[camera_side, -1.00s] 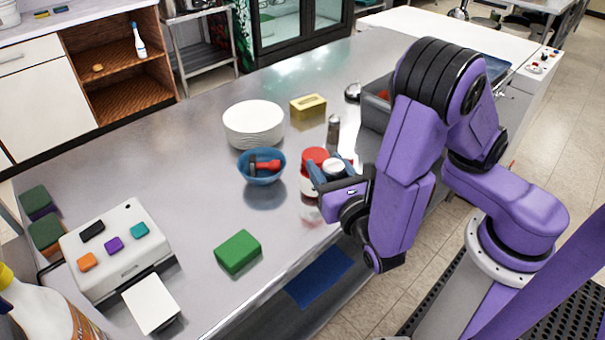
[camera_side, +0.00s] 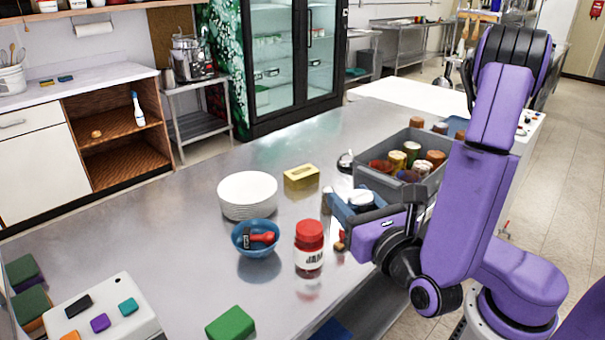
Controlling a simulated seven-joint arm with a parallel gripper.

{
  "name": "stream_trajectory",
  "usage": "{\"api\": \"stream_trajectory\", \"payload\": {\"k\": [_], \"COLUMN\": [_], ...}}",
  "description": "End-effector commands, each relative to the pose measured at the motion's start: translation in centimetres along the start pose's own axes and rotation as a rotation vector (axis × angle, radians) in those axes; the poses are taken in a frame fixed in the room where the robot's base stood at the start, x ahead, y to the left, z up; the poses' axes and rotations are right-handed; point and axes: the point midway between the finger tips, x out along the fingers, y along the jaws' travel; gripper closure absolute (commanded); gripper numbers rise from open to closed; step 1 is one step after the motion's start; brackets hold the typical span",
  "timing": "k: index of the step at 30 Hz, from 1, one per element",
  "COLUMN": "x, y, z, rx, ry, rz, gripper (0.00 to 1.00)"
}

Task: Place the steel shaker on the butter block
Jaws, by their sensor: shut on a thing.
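The butter block (camera_side: 301,176) is yellow with a recess in its top. It lies on the steel counter behind and left of my gripper. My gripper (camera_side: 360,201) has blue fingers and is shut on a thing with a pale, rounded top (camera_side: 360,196). The fingers hide most of its body, so I cannot tell if it is the steel shaker. A slim grey, shaker-like thing (camera_side: 326,200) stands upright just left of the fingers, right of and nearer than the butter block. Nothing shows on top of the butter block.
A red-lidded jam jar (camera_side: 309,248), a blue bowl (camera_side: 249,241) with small things and a plate stack (camera_side: 247,192) stand to the left. A grey crate (camera_side: 421,145) of jars is behind my gripper. A small reddish-brown thing (camera_side: 341,241) shows beneath it. Counter left of the plates is clear.

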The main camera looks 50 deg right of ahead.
Motion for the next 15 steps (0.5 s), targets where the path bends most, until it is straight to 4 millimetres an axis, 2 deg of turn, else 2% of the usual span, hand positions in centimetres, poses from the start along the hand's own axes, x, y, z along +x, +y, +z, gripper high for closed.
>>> {"api": "stream_trajectory", "payload": {"k": [4,11,15], "x": [0.2,3.5,6.3], "y": [0.1,1.4,1.9], "z": [1.7,1.0,0.8], "rx": [0.003,-0.001,-0.001], "ry": [0.002,-0.001,-0.001], "rz": [-0.007,-0.08,-0.131], "gripper": [0.85,0.85,0.85]}}
